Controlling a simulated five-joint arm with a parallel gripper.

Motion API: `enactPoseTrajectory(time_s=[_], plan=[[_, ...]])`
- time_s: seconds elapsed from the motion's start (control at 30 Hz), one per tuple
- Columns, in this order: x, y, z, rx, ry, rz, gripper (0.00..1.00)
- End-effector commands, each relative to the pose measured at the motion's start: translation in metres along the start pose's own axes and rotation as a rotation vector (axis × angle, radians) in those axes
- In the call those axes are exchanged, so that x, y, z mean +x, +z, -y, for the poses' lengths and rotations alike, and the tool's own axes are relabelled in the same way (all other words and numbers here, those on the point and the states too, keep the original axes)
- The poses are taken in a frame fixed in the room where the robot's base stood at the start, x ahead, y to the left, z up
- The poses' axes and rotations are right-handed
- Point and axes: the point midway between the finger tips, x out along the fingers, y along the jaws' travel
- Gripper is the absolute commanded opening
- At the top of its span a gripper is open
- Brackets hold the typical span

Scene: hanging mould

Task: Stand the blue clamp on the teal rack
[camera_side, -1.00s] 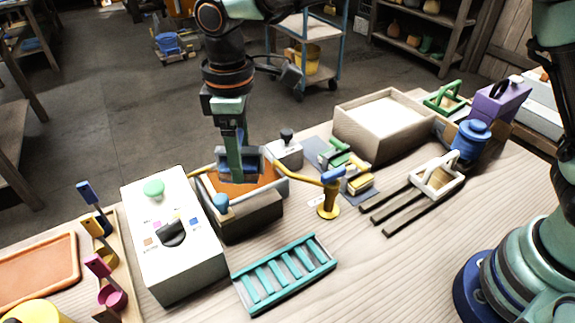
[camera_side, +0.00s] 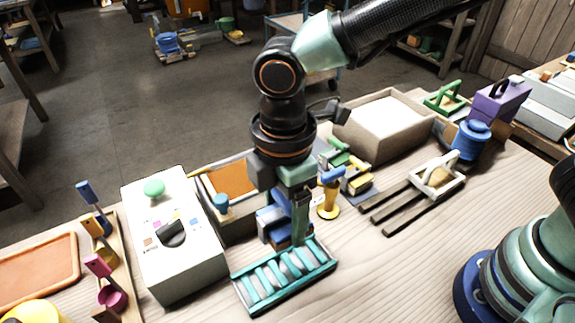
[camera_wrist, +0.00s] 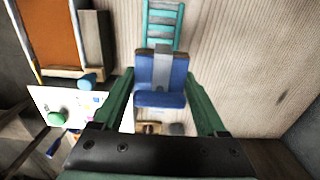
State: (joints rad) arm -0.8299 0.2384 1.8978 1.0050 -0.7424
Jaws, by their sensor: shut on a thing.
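My gripper (camera_side: 299,236) is shut on the blue clamp (camera_side: 272,220), which has a grey strip in its middle. The wrist view also shows the clamp (camera_wrist: 178,72) between the green fingers of my gripper (camera_wrist: 160,84). The teal rack (camera_side: 252,297) lies on the table with its slats showing. In the side view the clamp and fingers are at the rack's far edge, the fingers partly in front of it. The wrist view shows the rack (camera_wrist: 163,31) just beyond the clamp. I cannot tell whether the clamp touches the rack.
A white box with a green button (camera_side: 153,187) stands left of the rack. A box with an orange inside (camera_side: 230,180) is behind the clamp. A yellow stand with a blue top (camera_side: 328,205) is close on the right. The table right of the rack is clear.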

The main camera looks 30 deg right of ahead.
Motion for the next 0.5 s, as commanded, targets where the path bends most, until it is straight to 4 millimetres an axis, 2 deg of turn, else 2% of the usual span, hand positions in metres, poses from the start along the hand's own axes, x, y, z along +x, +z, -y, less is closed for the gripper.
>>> enactPoseTrajectory(time_s=[0.03, 0.2, 0.3, 0.5], plan=[[0.015, 0.001, 0.001, 0.001, -0.005, 0.006, 0.15], [0.053, 0.001, 0.001, 0.001, -0.004, 0.005, 0.15], [0.07, 0.001, 0.0, 0.002, -0.003, 0.003, 0.15], [0.084, 0.0, 0.0, 0.002, 0.0, 0.0, 0.15]])
